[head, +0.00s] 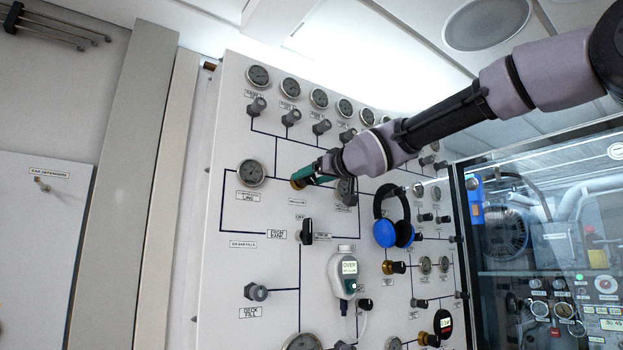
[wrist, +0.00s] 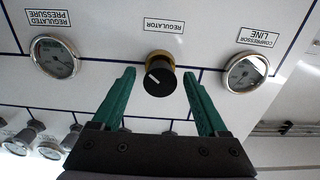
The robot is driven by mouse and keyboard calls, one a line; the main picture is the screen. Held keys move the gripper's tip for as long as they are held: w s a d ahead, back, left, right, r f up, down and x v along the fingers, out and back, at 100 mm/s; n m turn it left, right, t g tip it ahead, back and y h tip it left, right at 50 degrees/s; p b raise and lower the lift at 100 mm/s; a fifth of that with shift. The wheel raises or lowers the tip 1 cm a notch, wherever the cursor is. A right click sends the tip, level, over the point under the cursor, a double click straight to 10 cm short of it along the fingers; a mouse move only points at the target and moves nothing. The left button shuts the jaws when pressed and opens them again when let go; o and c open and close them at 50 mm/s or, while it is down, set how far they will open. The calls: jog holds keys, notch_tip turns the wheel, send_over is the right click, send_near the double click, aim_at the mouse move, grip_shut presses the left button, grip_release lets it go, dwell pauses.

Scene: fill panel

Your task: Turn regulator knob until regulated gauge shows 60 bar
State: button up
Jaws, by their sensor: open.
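The regulator knob (wrist: 159,80) is black with a pale pointer line on a brass collar. It sits mid-panel in the wrist view, which shows the panel upside down. My gripper (wrist: 158,75) is open, one green finger on each side of the knob, with visible gaps. In the head view my gripper (head: 310,175) reaches the panel and hides most of the knob; its brass collar (head: 297,184) shows. The regulated pressure gauge (wrist: 54,57) is left of the knob in the wrist view; its reading is too small to tell. In the head view the gauge (head: 346,191) is partly covered.
The compressor line gauge (wrist: 246,73) is on the knob's other side. Blue ear defenders (head: 393,220) hang right of my gripper. A selector handle (head: 307,232) and a hanging handheld meter (head: 343,273) are below. Several gauges and valve knobs line the panel's top.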

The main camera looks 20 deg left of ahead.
grip_shut()
jog(key=n, duration=0.4)
dwell(0.4)
grip_release()
jog(key=v, duration=1.1)
